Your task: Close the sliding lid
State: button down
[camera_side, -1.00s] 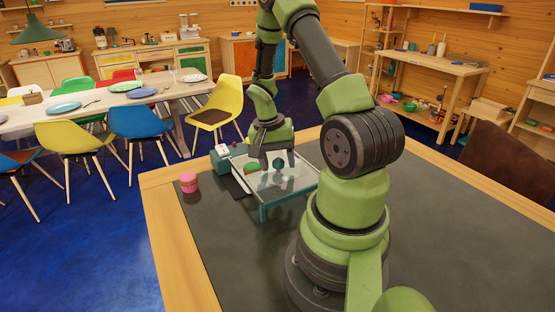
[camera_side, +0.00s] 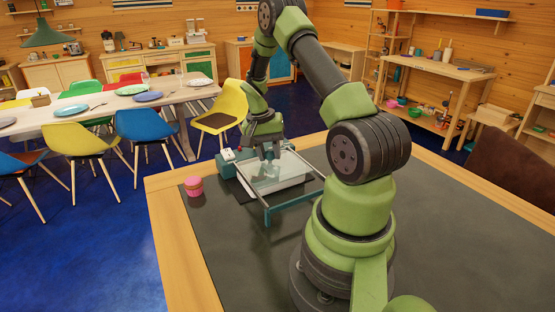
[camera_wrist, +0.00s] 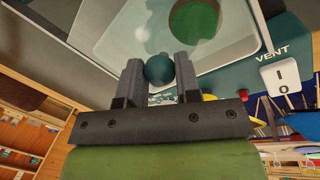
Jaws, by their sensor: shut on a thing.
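The sliding lid (camera_side: 285,181) is a clear glass panel in a teal frame (camera_side: 268,214) on the dark table mat. In the side view it lies over the back-left part of the frame, with open rails at the near right end. In the wrist view the lid (camera_wrist: 122,28) carries a round dark teal knob (camera_wrist: 159,68). My gripper (camera_wrist: 159,78) is shut on the knob, one finger on each side. In the side view my gripper (camera_side: 268,155) is over the lid, and the knob is mostly hidden. A round green thing (camera_wrist: 194,20) shows through the glass.
A teal box (camera_side: 228,164) with a switch (camera_wrist: 281,77) and a "VENT" label stands at the frame's back-left end. The mat in front is clear.

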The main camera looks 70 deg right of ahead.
jog(key=shift+w+d, duration=1.15)
jog(key=c, duration=0.8)
grip_release()
jog(key=r, duration=0.3)
jog(key=w+r, duration=0.1)
jog(key=r, duration=0.5)
jog(key=shift+w+a+r, duration=0.2)
jog(key=shift+w+r, duration=0.2)
